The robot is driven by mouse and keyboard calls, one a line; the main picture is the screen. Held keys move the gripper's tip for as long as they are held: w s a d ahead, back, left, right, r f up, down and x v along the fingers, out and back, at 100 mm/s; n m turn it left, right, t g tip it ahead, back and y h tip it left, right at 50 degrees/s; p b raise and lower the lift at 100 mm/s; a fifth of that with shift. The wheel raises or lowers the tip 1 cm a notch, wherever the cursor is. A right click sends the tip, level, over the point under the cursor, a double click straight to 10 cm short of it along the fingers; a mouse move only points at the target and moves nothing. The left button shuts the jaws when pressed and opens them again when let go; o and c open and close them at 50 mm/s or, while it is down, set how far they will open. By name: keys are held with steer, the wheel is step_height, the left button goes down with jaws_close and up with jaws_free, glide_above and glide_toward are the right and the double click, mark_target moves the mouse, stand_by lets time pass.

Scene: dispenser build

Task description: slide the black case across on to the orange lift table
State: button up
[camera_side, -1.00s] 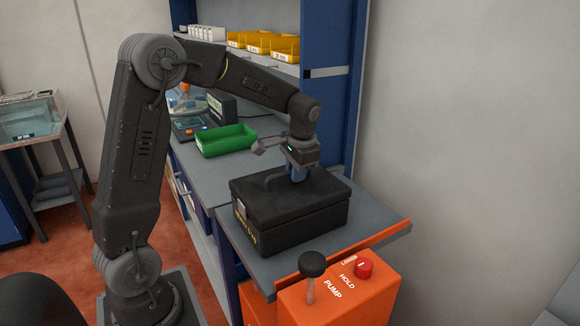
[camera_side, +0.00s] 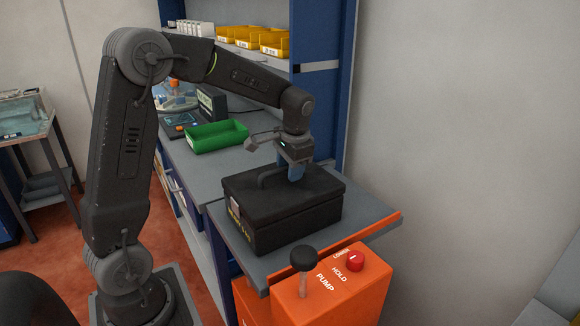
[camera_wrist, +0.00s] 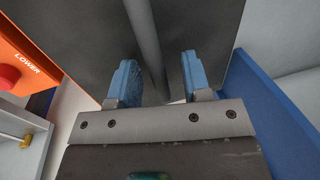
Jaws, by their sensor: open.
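The black case (camera_side: 285,212) stands upright on the grey top of the orange lift table (camera_side: 385,226), near the bench side. Its lid is shut. The case's handle (camera_side: 266,178) rises from the lid. My gripper (camera_side: 291,178) is low over the lid at the handle. In the wrist view my gripper (camera_wrist: 160,85) has its two blue fingers apart. The bar of the handle (camera_wrist: 142,35) runs between them, with gaps at the sides. The dark lid (camera_wrist: 75,40) lies beneath. The side view hides part of the handle behind my fingers.
The grey bench (camera_side: 195,165) adjoins the lift table, with a green bin (camera_side: 215,138) on it. The lift table's orange pump unit (camera_side: 325,300) carries a black-knobbed lever (camera_side: 303,258) and a red knob (camera_side: 355,261). Blue shelving (camera_side: 325,90) rises behind.

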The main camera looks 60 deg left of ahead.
step_height(320, 180, up, 14)
steer(key=d, duration=0.2)
steer(key=shift+d+f, duration=0.2)
steer(key=shift+d, duration=0.15)
stand_by(0.3)
steer(key=s+d+f+t+h, duration=0.1)
steer(key=s+d+f+t, duration=0.1)
steer(key=s+d, duration=0.4)
steer(key=s+d+f+t+h, duration=0.1)
steer(key=s+d+f+t, duration=0.2)
steer(key=s+d, duration=0.4)
steer(key=s+f, duration=0.1)
steer(key=s, duration=0.5)
steer(key=shift+s+f+t, duration=0.15)
steer(key=shift+s+t, duration=0.15)
steer(key=shift+s, duration=0.1)
